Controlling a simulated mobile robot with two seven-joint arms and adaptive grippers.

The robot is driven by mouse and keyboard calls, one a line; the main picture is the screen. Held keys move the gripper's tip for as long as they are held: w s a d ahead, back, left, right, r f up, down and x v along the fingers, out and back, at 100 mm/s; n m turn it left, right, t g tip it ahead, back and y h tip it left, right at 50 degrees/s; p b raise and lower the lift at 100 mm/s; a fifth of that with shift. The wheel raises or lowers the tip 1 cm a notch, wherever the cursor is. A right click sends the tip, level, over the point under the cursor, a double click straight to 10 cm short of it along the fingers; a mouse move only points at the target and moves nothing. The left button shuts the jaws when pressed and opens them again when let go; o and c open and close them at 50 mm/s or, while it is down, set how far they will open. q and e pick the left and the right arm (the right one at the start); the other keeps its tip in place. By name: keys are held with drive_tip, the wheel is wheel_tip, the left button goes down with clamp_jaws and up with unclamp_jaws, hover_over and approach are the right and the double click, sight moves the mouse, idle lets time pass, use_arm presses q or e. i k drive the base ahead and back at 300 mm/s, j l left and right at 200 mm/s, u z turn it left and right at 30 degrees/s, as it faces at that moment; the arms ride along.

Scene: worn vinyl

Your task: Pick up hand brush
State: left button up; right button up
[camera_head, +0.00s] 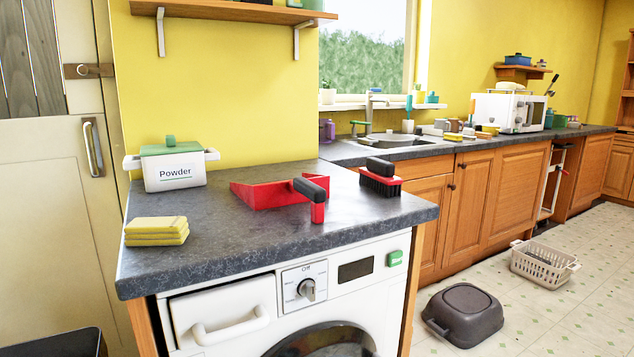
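The hand brush (380,178) has a black handle on top, a red body and dark bristles. It lies on the grey worktop near its right edge, above the washing machine. A red dustpan (268,193) with a black-and-red handle lies to its left, apart from it. Neither of my grippers is in view.
A white powder box (174,172) with a green lid and a stack of yellow sponges (157,231) stand at the worktop's left. The washing machine (290,306) is below. On the floor are a dark lidded bin (462,313) and a beige basket (544,263); floor between them is clear.

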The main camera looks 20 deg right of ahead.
sight(378, 176)
drive_tip(key=l+u, duration=0.8)
drive_tip(key=l, duration=0.15)
drive_tip(key=k+l+u, duration=0.1)
drive_tip(key=l, duration=0.25)
drive_tip(key=k+l+u, duration=0.1)
drive_tip(key=l, duration=0.25)
drive_tip(key=k+l+u, duration=0.1)
drive_tip(key=l, duration=0.25)
drive_tip(key=k+l, duration=0.1)
drive_tip(key=l, duration=0.25)
drive_tip(key=k+l, duration=0.1)
drive_tip(key=l, duration=0.3)
drive_tip(key=k+l+u, duration=0.1)
drive_tip(key=l, duration=0.25)
drive_tip(key=k+l, duration=0.15)
drive_tip(key=l, duration=0.2)
drive_tip(key=k+l+u, duration=0.1)
drive_tip(key=l, duration=0.25)
drive_tip(key=k+l, duration=0.15)
drive_tip(key=l, duration=0.2)
